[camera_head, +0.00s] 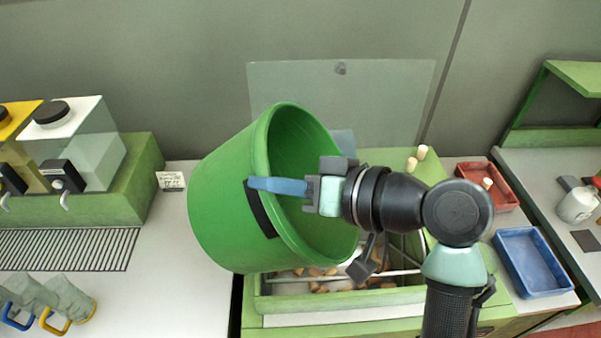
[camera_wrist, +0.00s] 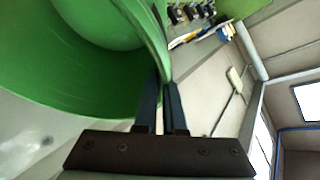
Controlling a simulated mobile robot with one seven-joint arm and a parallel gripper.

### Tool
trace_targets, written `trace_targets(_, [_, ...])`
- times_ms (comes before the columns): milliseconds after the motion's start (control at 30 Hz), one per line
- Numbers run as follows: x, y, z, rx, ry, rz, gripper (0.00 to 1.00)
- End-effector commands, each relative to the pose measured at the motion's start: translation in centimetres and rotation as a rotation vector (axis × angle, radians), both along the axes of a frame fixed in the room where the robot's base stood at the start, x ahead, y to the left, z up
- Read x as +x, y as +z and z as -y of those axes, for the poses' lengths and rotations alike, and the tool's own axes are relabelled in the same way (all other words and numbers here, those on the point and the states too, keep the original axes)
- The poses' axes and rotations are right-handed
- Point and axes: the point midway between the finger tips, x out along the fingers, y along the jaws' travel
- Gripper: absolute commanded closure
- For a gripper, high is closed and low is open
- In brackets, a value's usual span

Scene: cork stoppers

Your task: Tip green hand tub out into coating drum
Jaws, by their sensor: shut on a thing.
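The green hand tub (camera_head: 225,205) is held in the air, tilted with its mouth towards the right and down. The visible part of its inside is bare green. My gripper (camera_head: 285,187) is shut on the tub's rim and wall; the wrist view shows the two fingers (camera_wrist: 160,105) pinching the green wall (camera_wrist: 152,45). The coating drum (camera_head: 340,303), a green-framed box with metal bars, lies below the tub's mouth. Several corks (camera_head: 318,272) lie in it. The tub and my arm hide much of the drum's opening.
A clear lid (camera_head: 385,95) stands upright behind the drum. Two corks (camera_head: 417,160) stand at its back right. A red tray (camera_head: 488,187) with a cork and a blue tray (camera_head: 533,262) are at right.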

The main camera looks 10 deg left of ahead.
Motion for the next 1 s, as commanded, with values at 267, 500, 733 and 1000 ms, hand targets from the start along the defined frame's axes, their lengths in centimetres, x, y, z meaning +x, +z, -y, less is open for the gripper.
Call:
trace_targets(267, [-0.5,1.9,-3.9,-0.220,0.007,0.028,1.00])
trace_targets(500, [-0.7,1.5,-6.6,-0.463,0.005,0.051,1.00])
trace_targets(733, [-0.8,0.2,-8.2,-0.634,0.002,0.065,1.00])
trace_targets(1000, [-0.8,-2.4,-8.7,-0.814,0.001,0.082,1.00])
